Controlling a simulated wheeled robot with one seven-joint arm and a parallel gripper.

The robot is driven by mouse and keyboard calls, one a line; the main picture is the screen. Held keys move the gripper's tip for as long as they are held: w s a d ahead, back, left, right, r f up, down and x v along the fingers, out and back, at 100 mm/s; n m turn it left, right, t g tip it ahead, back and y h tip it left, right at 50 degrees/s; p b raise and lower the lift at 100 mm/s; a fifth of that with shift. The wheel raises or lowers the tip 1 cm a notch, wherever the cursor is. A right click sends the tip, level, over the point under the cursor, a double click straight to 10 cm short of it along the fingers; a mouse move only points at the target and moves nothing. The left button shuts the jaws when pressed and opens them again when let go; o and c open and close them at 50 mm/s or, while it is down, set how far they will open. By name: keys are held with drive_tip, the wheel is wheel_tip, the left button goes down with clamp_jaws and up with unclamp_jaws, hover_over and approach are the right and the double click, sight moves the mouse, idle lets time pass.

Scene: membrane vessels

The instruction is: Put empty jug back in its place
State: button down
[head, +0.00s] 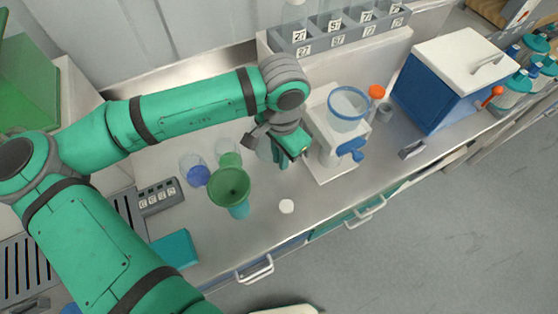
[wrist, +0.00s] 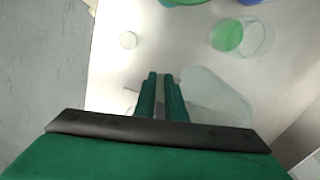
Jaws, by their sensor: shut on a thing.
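My gripper (wrist: 160,82) is shut on the jug, low over the bench. In the wrist view the clear, pale jug (wrist: 212,98) shows just right of the fingers, with no coloured liquid visible in it. In the head view my gripper (head: 293,158) is left of the white stand, and the jug (head: 265,151) is mostly hidden behind it. I cannot tell whether the jug touches the bench.
Clear vessels with green (head: 230,159) and blue (head: 198,176) contents stand left of my gripper, near a green funnel (head: 230,184). A small white disc (head: 286,206) lies in front. A white stand (head: 330,160) with a blue-rimmed bowl (head: 348,108) is to the right.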

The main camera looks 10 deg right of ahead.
drive_tip(key=shift+w+a+f, duration=0.1)
drive_tip(key=shift+w+f, duration=0.1)
drive_tip(key=shift+f, duration=0.55)
drive_tip(key=shift+w+f, duration=0.2)
drive_tip(key=shift+f, duration=0.55)
drive_tip(key=shift+w+a+f, duration=0.1)
drive_tip(key=shift+w+f, duration=0.1)
drive_tip(key=shift+f, duration=0.55)
drive_tip(key=shift+f, duration=0.1)
drive_tip(key=c, duration=1.8)
unclamp_jaws()
wheel_tip(320, 180, up, 12)
drive_tip(key=shift+r, duration=0.15)
drive_tip(key=shift+s+d, duration=0.1)
drive_tip(key=shift+d, duration=0.05)
